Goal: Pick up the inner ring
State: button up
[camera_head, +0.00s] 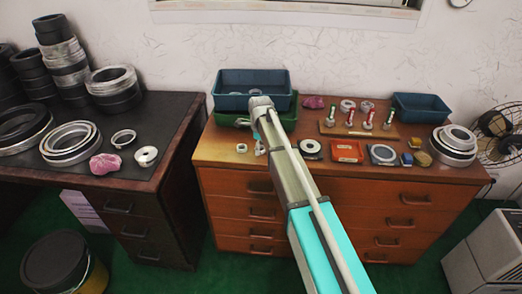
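My arm reaches over the brown wooden cabinet, and its wrist bends down near the blue and green bins. My gripper (260,150) points down close above the cabinet top, small and partly hidden by the arm. Whether its fingers are open or shut does not show. A small pale ring (242,148) lies just left of it on the cabinet. A dark ring with a light centre (310,149) lies to its right. Several other rings are in view, and I cannot tell which one is the inner ring.
A blue bin (228,101) sits over a green bin (284,120) behind my gripper. A red tray (347,151), a ring on a blue square (383,154) and stacked rings (453,143) stand right. The dark left desk (165,112) holds ring stacks and pink cloth (105,164).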

jog(key=c, duration=0.8)
jog(key=shift+r, duration=0.15)
jog(key=shift+c, duration=0.2)
notch_tip(320, 180, up, 3)
jog(key=p, duration=0.3)
jog(key=s+d+r+p, duration=0.6)
jog(key=s+r+p, duration=0.3)
jog(key=s, duration=0.3)
jog(key=shift+s+r+p, duration=0.35)
jog(key=shift+p, duration=0.15)
